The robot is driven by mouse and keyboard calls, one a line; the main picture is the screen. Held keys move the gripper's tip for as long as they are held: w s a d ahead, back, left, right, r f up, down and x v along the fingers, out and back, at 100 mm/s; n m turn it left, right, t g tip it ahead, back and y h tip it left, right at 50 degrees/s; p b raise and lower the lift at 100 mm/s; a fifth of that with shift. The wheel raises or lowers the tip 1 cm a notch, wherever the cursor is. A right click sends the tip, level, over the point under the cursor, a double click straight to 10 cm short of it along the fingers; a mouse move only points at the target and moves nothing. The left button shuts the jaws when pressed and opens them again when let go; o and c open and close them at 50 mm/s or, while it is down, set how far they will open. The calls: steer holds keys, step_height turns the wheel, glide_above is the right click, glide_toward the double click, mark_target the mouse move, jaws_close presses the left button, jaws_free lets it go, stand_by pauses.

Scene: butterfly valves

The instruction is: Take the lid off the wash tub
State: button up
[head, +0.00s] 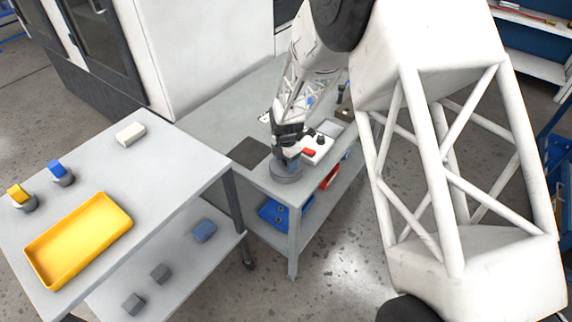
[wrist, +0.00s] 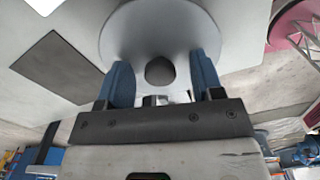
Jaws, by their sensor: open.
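The wash tub (head: 287,178) is a low round grey vessel near the front end of the far bench. Its lid (wrist: 158,25) fills the upper middle of the wrist view as a pale grey disc. A dark round knob (wrist: 160,70) stands at the lid's centre. My gripper (wrist: 163,76) is open above the lid, with one blue finger on each side of the knob and gaps between. In the head view my gripper (head: 289,154) is directly over the tub and hides part of its top.
A dark flat plate (head: 249,152) lies left of the tub. A white box with a red part (head: 314,150) stands close on its right. The near table holds a yellow tray (head: 80,240), blue and yellow valves and a white block (head: 130,133).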

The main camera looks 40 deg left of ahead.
steer(key=c, duration=1.1)
steer(key=shift+r, duration=0.1)
steer(key=shift+r, duration=0.75)
step_height(320, 180, up, 2)
steer(key=s+d+r, duration=0.1)
steer(key=s+d, duration=0.9)
steer(key=d, duration=0.2)
steer(key=shift+s+r, duration=0.15)
steer(key=shift+s, duration=0.15)
